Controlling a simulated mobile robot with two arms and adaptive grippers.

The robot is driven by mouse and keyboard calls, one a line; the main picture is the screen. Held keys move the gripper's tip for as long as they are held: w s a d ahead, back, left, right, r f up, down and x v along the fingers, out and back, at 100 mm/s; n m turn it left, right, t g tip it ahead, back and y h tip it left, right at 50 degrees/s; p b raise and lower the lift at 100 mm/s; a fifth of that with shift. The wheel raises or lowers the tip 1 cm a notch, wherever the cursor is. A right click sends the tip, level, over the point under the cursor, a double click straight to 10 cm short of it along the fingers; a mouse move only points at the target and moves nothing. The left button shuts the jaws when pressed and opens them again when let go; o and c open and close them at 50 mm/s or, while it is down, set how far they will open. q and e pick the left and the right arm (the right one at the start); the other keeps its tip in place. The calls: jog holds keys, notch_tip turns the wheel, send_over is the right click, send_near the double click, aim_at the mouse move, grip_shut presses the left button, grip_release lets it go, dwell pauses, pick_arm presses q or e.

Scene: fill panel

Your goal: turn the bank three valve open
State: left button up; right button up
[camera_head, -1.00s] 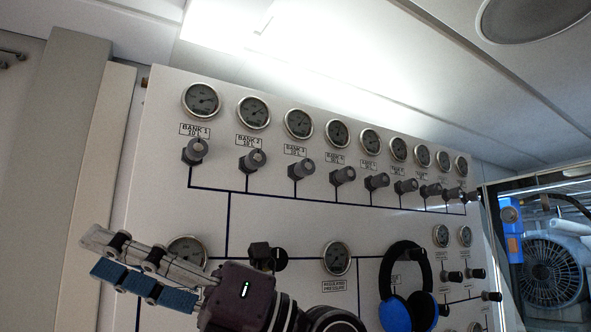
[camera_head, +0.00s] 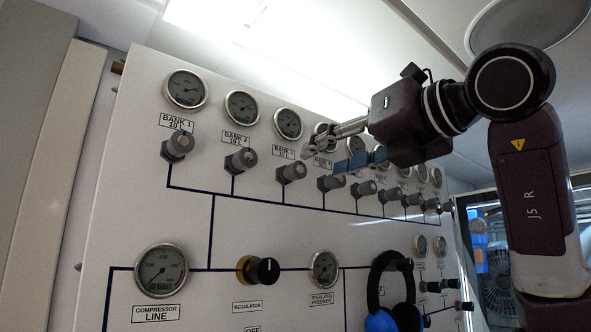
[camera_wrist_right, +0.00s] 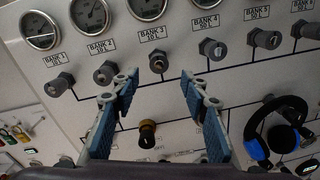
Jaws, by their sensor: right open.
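The bank three valve (camera_head: 292,171) is a grey knob under the label BANK 3, third from the left in the upper row. In the right wrist view the valve (camera_wrist_right: 158,62) shows ahead, in line with the gap between the two fingers. My right gripper (camera_head: 325,158) is open and empty, its blue-padded fingers pointing left, just right of the valve in the head view. In the wrist view my right gripper (camera_wrist_right: 159,78) has a finger on each side of the valve's line, and no contact shows. My left gripper is not in view.
The bank two valve (camera_head: 240,160) and bank four valve (camera_head: 331,183) flank it closely. Round gauges (camera_head: 288,123) sit above the row. A black and brass regulator knob (camera_head: 258,270) is lower. Blue and black headphones (camera_head: 382,318) hang at the lower right.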

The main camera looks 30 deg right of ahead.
aim_at(300, 170)
jog(key=w+p, duration=0.3)
jog(key=w, duration=0.4)
jog(key=shift+w+a, duration=0.15)
jog(key=shift+w, duration=0.2)
jog(key=shift+s, duration=0.1)
grip_shut()
